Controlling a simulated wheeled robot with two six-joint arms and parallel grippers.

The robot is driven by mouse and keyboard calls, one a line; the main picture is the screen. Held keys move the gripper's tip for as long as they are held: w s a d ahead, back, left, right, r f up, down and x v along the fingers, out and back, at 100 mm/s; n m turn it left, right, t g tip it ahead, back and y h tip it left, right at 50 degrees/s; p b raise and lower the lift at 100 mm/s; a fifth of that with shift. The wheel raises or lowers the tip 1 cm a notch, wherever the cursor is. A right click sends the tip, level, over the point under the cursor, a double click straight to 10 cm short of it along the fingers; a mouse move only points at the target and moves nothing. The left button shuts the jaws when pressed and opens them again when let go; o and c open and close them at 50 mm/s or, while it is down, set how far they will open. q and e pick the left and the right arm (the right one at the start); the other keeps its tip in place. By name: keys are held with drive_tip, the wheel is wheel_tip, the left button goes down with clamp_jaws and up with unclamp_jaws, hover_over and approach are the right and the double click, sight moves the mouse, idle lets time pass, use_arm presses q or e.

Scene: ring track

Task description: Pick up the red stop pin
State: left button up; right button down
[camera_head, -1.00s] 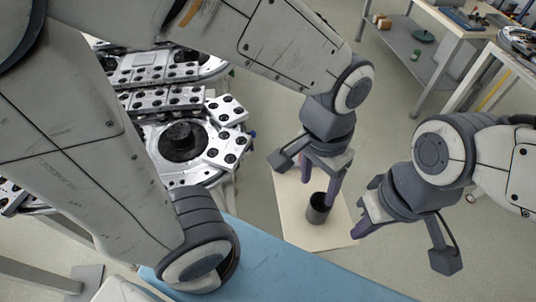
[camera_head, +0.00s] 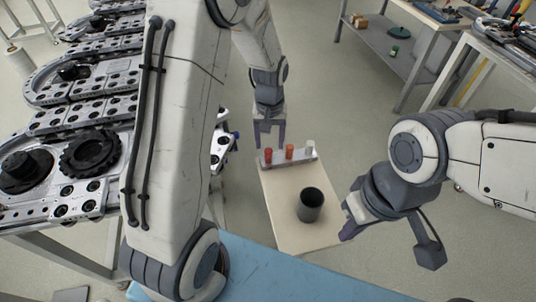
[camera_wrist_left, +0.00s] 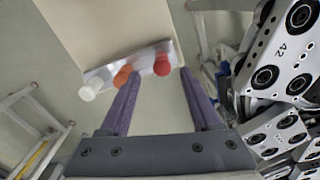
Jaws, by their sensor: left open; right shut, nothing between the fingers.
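The red stop pin (camera_head: 268,155) stands at the left end of a small light rack (camera_head: 304,158) at the far end of a cream board. It also shows in the left wrist view (camera_wrist_left: 162,66), on the rack between my two fingers and nearer the right one. My left gripper (camera_head: 269,146) is open, fingers pointing down, just behind the red pin, and holds nothing. It shows from its wrist as well (camera_wrist_left: 158,108). My right gripper (camera_head: 346,234) is at the right, beside the board; its fingers are partly hidden by its wrist.
An orange pin (camera_head: 289,151) and a white pin (camera_head: 310,146) stand on the same rack. A dark cup (camera_head: 310,205) stands on the cream board (camera_head: 280,228). A conveyor track (camera_head: 75,110) fills the left. A blue surface (camera_head: 270,275) lies in front.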

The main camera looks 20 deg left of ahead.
sight(268, 150)
use_arm(q)
wheel_tip(268, 150, down, 5)
drive_tip(key=shift+s+a+r+p, duration=0.1)
drive_tip(key=shift+s+r+p, duration=0.05)
drive_tip(key=shift+p, duration=0.25)
clamp_jaws()
